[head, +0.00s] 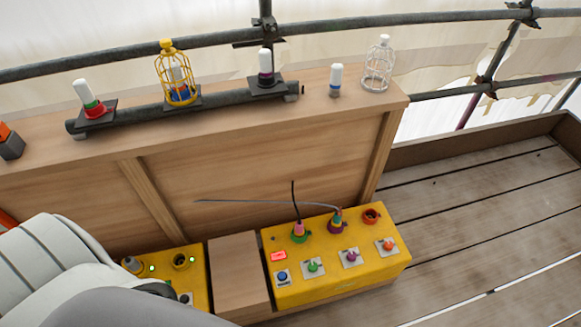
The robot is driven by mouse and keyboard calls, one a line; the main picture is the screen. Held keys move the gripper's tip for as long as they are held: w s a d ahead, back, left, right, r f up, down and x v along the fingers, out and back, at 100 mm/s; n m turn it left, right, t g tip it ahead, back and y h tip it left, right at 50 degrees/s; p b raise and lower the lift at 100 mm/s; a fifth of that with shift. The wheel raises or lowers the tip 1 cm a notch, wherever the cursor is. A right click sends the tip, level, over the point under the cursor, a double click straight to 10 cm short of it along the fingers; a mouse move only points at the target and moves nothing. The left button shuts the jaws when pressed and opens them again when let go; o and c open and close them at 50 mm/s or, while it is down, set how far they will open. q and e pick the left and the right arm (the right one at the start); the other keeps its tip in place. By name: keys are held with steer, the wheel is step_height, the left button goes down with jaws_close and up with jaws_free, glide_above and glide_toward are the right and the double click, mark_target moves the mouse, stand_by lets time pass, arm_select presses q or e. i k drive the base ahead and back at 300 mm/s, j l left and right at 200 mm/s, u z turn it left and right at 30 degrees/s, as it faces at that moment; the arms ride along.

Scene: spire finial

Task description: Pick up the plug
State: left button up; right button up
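Two plugs stand in sockets on the right yellow box. A pink plug (298,228) with a black cable sits in a green socket, and a plug (338,218) with a long grey cable sits in a purple socket. The orange-red socket (371,216) beside them looks empty. On the left yellow box, a grey cylindrical piece (132,264) lies near a dark round socket (180,262); I cannot tell if it is a plug. My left arm fills the lower left, and a dark part at its end is mostly hidden. My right gripper is out of view.
A wooden block (238,272) stands between the boxes, below a wooden panel. On the ledge are lamps on a dark pipe (185,107), one in a yellow cage (176,75), a loose bulb (336,80) and a clear cage (378,66). The plank floor (480,220) at right is clear.

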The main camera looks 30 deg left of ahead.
mark_target(336, 220)
steer(key=u, duration=0.75)
steer(key=k, duration=1.1)
